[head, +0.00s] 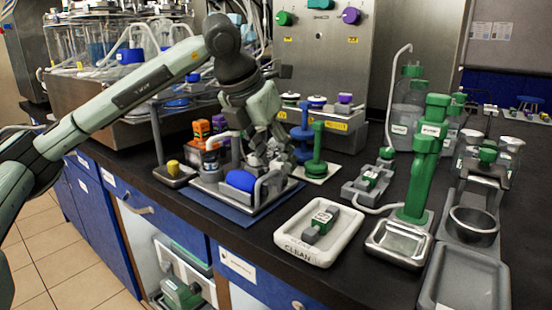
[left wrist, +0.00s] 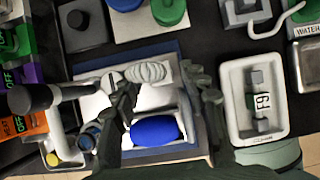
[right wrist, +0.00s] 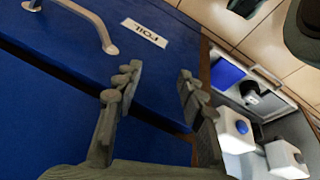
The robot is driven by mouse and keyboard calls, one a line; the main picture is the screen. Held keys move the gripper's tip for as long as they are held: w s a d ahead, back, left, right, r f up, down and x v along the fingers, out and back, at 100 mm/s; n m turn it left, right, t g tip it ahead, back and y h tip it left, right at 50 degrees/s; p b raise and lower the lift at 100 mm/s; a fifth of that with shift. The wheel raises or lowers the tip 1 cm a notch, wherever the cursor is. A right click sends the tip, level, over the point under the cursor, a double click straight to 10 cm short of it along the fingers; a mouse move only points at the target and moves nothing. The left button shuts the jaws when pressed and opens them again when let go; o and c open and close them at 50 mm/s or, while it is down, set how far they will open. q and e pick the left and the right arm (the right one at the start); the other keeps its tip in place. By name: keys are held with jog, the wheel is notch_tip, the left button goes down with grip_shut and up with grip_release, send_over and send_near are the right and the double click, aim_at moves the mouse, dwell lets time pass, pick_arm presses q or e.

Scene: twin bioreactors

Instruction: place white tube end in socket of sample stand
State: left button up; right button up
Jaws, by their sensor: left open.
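My left gripper (head: 268,160) is open above a metal stand (head: 210,186) on a blue mat (head: 225,207). A blue rounded bulb (head: 240,181) lies on the stand; it also shows in the left wrist view (left wrist: 155,131), between the spread fingers (left wrist: 168,98). A white curved tube (head: 222,138) shows left of the gripper. A pale ribbed piece (left wrist: 147,72) lies just beyond the fingers in the left wrist view. Which piece is the tube end is unclear, and the socket cannot be made out. My right gripper (right wrist: 155,84) is open and empty in front of blue drawers.
A white tray marked CLEAN (head: 291,247) holds a small grey-green part (head: 319,224) to the right. A blue stand (head: 303,135) and a green stand (head: 317,150) rise behind my left gripper. A yellow-topped cup (head: 173,168) stands at left. Bare black counter shows between the mat and tray.

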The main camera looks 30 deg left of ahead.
pick_arm(q)
jog(key=v, duration=0.6)
jog(key=shift+s+r, duration=0.2)
jog(key=shift+r, duration=0.1)
